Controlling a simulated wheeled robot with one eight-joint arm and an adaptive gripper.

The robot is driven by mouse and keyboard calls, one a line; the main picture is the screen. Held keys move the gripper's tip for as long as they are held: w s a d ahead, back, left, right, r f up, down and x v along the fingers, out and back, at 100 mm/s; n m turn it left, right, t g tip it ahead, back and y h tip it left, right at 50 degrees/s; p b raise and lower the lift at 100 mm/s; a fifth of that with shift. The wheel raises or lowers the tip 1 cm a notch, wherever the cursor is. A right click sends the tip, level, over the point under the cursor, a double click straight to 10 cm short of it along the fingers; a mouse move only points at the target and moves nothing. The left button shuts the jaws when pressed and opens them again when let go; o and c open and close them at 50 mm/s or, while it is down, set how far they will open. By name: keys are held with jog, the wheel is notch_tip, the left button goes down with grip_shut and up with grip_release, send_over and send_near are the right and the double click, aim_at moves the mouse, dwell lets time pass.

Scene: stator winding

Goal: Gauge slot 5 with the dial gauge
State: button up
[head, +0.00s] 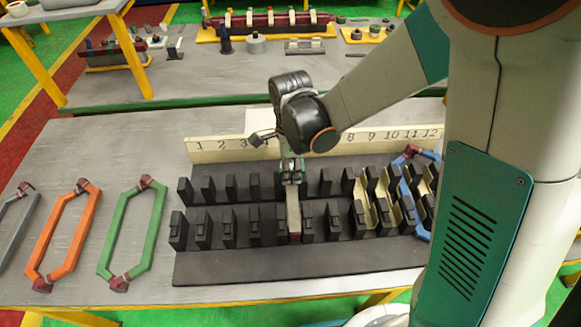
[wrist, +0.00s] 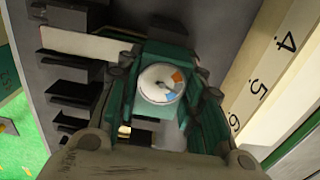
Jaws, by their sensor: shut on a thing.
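My gripper (head: 292,170) is shut on the dial gauge, above the black stator block (head: 220,268) near its middle. In the wrist view the gauge (wrist: 160,85) has a round white face with orange and blue sectors and a dark needle, in a green body between the fingers. A pale bar (head: 293,215) reaches from under the gripper towards the near row of teeth; it also shows in the wrist view (wrist: 85,42). The number 5 on the cream strip (wrist: 240,105) is roughly level with the gauge. I cannot tell how deep the bar sits.
Green (head: 130,235), orange (head: 62,235) and grey (head: 14,220) coils lie on the table at left. A blue coil (head: 408,172) and cream liners (head: 385,215) sit in the block's right-hand slots. My arm hides numbers on the strip. A back table (head: 200,75) holds other parts.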

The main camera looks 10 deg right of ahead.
jog(key=o, duration=1.1)
jog(key=shift+o, duration=0.2)
jog(key=shift+r, duration=3.7)
